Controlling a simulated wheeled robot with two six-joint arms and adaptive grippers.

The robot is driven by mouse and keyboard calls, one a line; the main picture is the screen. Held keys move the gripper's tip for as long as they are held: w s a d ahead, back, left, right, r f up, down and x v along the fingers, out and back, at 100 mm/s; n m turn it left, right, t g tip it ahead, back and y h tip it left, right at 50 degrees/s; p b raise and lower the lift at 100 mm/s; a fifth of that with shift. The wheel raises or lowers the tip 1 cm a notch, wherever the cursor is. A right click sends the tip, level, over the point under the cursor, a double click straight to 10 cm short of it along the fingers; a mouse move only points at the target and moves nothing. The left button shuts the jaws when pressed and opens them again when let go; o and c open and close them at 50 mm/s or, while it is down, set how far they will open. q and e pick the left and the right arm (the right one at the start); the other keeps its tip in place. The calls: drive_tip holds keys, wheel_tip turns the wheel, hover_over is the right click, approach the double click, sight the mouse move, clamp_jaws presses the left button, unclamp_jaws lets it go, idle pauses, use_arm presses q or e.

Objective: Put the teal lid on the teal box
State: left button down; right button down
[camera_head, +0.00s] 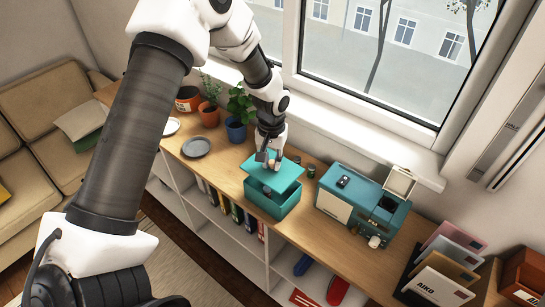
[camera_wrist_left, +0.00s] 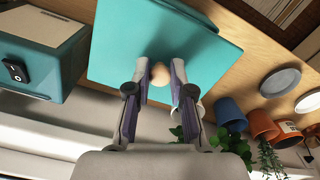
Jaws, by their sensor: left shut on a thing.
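The teal lid (camera_head: 284,179) is a flat square plate with a round wooden knob (camera_wrist_left: 158,73). My left gripper (camera_head: 269,161) is shut on the knob, with one finger on each side of it in the left wrist view (camera_wrist_left: 160,82). The teal box (camera_head: 279,208) stands on the wooden counter right below the lid. The lid is over the box and looks a little shifted and turned from its rim. I cannot tell whether they touch. My right gripper is out of view.
Potted plants (camera_head: 236,129) and a grey plate (camera_head: 196,147) are to the left. A letter holder (camera_head: 440,275) is at the far right. The window is behind.

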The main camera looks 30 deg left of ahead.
sight(272, 169)
use_arm(q)
drive_tip(key=shift+d+f+b, duration=0.15)
drive_tip(key=shift+f+b, duration=0.2)
drive_tip(key=shift+f, duration=0.15)
drive_tip(key=shift+d+f+b, duration=0.15)
drive_tip(key=shift+f+b, duration=0.2)
drive_tip(key=shift+f, duration=0.15)
drive_tip(key=shift+a+f+b, duration=0.2)
drive_tip(key=shift+f+b, duration=0.45)
drive_tip(key=shift+f, duration=0.2)
drive_tip(key=shift+a+f, duration=0.1)
drive_tip(key=shift+f, duration=0.5)
drive_tip(key=shift+r, duration=0.1)
drive_tip(key=shift+f, duration=0.65)
